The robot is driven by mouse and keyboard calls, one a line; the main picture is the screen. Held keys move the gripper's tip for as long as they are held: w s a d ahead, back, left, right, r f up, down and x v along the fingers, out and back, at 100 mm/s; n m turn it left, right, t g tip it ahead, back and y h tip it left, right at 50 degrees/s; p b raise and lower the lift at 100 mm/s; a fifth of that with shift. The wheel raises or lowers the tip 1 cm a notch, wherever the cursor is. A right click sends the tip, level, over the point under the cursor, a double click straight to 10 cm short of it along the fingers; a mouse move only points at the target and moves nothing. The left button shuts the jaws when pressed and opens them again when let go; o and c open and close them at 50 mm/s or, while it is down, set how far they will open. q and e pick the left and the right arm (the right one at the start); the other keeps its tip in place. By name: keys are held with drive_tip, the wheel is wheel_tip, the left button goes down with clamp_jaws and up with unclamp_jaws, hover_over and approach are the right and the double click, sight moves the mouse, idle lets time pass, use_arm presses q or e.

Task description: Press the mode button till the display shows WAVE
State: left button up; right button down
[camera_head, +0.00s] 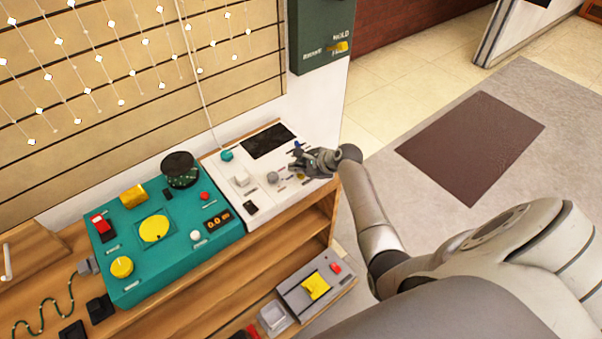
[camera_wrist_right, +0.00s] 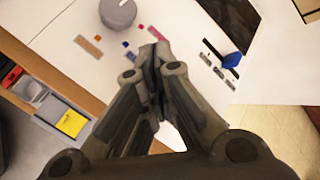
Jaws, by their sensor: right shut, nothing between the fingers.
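The white control panel (camera_head: 262,205) stands on the wooden shelf top. Its dark display (camera_head: 270,141) shows no readable word; a corner of the display (camera_wrist_right: 238,14) is also in the right wrist view. My right gripper (camera_head: 297,164) is shut and empty over the panel's right part. My left gripper is not in view.
The panel also has a grey knob (camera_wrist_right: 117,14) and a blue lever (camera_wrist_right: 231,61). A teal console (camera_head: 180,262) with yellow and red controls stands to its left. A green box (camera_head: 320,35) hangs on the wall above. The floor on the right is open, with a brown mat (camera_head: 470,148).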

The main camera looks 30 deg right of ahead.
sight(299, 175)
drive_tip(key=shift+f, duration=0.5)
idle(0.8)
drive_tip(key=shift+r+p, duration=0.95)
drive_tip(key=shift+p, duration=0.1)
wheel_tip(299, 175, up, 5)
drive_tip(key=p, duration=0.6)
idle(0.5)
